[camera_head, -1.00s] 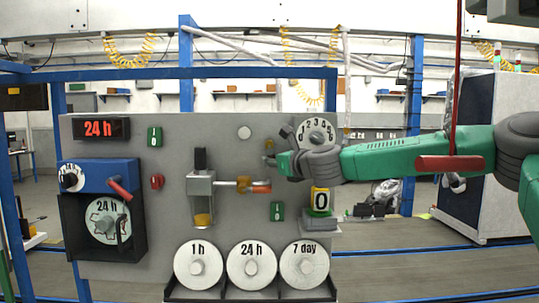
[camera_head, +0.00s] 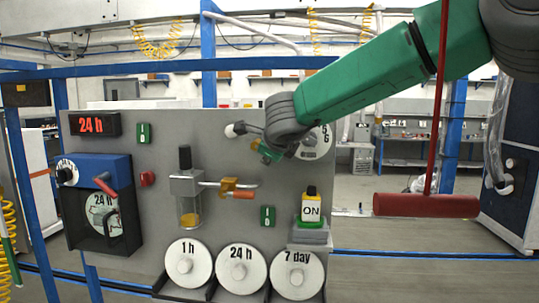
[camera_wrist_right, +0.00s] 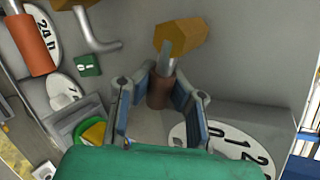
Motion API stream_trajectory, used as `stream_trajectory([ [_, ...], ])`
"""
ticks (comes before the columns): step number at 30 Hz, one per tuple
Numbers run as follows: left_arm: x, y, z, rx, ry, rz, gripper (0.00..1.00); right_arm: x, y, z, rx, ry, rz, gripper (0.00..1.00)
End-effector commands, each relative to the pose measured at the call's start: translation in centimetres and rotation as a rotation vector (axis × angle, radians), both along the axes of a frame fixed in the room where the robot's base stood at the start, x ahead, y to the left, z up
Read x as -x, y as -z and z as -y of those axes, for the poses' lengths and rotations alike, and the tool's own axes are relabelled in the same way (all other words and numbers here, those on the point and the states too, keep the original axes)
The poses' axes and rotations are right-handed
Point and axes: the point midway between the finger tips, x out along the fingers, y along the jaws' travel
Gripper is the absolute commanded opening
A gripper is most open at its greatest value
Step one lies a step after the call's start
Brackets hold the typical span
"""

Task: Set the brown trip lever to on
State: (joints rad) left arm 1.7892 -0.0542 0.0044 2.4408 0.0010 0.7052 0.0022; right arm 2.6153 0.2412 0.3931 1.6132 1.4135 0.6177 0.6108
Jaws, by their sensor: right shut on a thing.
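My right gripper (camera_head: 257,139) is at the panel's upper right, just left of the numbered dial. In the wrist view its blue-padded fingers (camera_wrist_right: 160,108) are shut on the brown handle of the trip lever (camera_wrist_right: 159,92). The handle joins a grey shaft with a gold hexagonal end (camera_wrist_right: 178,36) at the panel. In the head view the gripper hides most of this lever; a bit of gold (camera_head: 256,144) shows between the fingers. My left gripper is not in view.
The grey panel (camera_head: 225,150) also carries an orange-handled valve (camera_head: 238,193), a blue box with a red lever (camera_head: 104,184), a white knob (camera_head: 233,130) and labelled discs (camera_head: 240,268) below. A red bar (camera_head: 426,205) hangs in front at right.

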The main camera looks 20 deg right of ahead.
Motion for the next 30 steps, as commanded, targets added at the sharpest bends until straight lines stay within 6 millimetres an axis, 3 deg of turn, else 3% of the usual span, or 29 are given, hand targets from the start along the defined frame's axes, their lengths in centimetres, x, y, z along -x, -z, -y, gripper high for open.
stream_trajectory([
  [1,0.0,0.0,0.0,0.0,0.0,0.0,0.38,0.0,-0.5,-0.7,0.031,-0.011,-0.016,0.0],
  [15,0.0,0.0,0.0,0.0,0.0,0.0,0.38,0.2,-1.7,-0.3,0.328,-0.02,-0.201,0.0],
  [30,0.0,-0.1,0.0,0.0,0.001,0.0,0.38,0.2,-2.1,-0.4,0.424,-0.021,-0.259,0.0],
])
